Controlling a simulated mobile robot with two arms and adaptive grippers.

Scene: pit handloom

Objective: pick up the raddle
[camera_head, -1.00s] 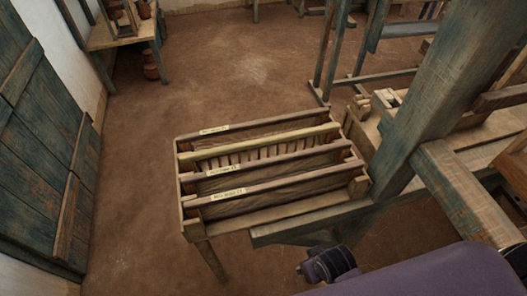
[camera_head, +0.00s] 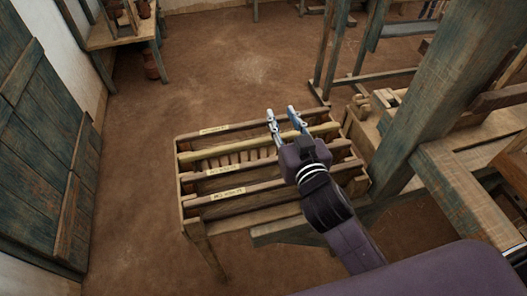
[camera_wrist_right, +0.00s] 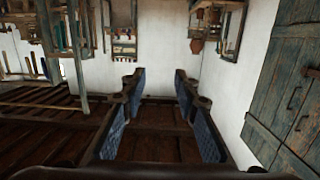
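The raddle (camera_head: 205,153) appears to be the pale yellowish bar with a row of pegs below it. It lies across a slatted wooden rack (camera_head: 192,212), between darker labelled bars. My right gripper (camera_head: 282,114) is over the right half of the rack, its two fingers apart and pointing to the far side. Nothing shows between the fingers. The gripper and forearm hide part of the bars; contact with the raddle cannot be told. In the right wrist view the gripper (camera_wrist_right: 160,82) is open and empty. My left gripper is not in view.
A thick loom post (camera_head: 433,90) and beams stand close on the right of the rack. A blue-green plank door (camera_head: 38,140) is on the left. A small table (camera_head: 118,38) stands at the back left. The floor left of and beyond the rack is clear.

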